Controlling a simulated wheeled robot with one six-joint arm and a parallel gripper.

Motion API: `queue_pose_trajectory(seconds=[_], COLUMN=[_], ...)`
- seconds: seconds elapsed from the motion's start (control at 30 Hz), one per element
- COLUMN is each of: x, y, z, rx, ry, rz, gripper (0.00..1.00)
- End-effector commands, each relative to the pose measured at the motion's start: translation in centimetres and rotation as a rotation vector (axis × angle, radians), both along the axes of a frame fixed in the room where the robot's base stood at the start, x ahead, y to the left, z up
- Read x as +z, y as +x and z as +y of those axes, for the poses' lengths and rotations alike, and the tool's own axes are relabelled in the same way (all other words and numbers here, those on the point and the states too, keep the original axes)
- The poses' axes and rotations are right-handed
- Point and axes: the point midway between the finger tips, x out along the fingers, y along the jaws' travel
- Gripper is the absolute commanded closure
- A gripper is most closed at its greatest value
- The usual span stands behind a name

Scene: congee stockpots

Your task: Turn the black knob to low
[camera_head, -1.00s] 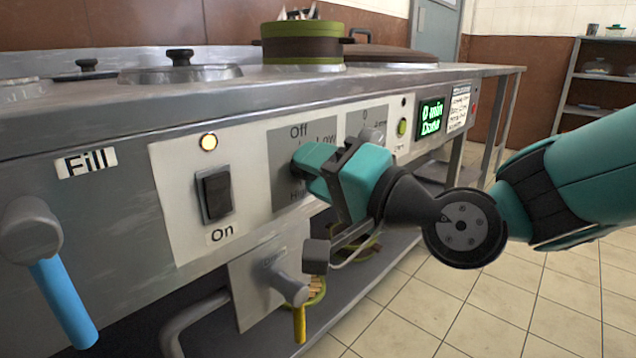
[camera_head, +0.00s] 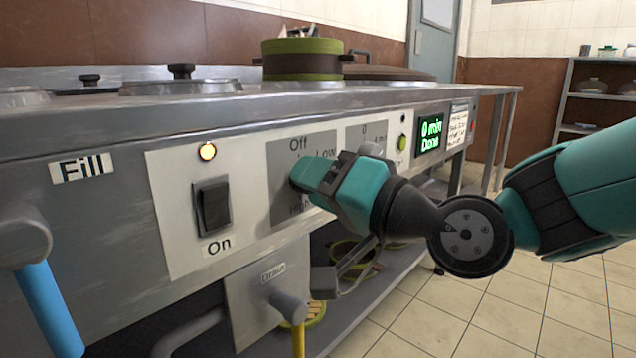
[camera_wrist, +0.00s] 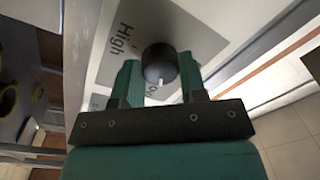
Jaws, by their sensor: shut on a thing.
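The black knob (camera_wrist: 160,62) is round with a white mark on its lower edge in the wrist view. The mark points toward the partly hidden "Low" print (camera_wrist: 152,90); "High" (camera_wrist: 122,40) is at the upper left. My gripper (camera_wrist: 158,66) has a green finger on each side of the knob and is shut on it. In the head view, my gripper (camera_head: 300,178) reaches the grey dial plate (camera_head: 281,205), marked Off, Low and High, and hides the knob there.
Left of the dial are a black rocker switch (camera_head: 212,204) marked On and a lit lamp (camera_head: 208,152). A drain handle (camera_head: 296,320) hangs below.

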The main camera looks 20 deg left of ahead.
Motion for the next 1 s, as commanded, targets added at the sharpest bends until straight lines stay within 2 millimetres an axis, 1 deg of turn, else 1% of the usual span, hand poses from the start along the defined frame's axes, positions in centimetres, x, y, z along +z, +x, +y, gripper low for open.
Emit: queue_pose_trajectory(seconds=[0.03, 0.07, 0.1, 0.13, 0.53, 0.67, 0.77, 0.87, 1.0], x=[-0.1, -0.1, -0.1, -0.1, 0.0, 0.0, 0.0, -0.3, -0.5], y=[-0.2, -0.2, -0.2, -0.1, 0.0, -0.2, -0.6, -1.4, -2.7], z=[0.1, 0.1, 0.1, 0.1, 0.0, -0.6, -2.0, -4.1, -7.6], rx=[0.005, 0.005, 0.005, 0.005, 0.001, 0.0, -0.002, -0.004, -0.006], ry=[-0.002, -0.002, -0.001, -0.001, 0.0, 0.0, -0.001, -0.002, -0.002], rz=[0.004, 0.004, 0.004, 0.004, 0.002, 0.003, 0.004, 0.006, 0.006], gripper=[0.57, 0.5, 0.41, 0.36, 0.36, 0.36, 0.36, 0.36, 0.36])
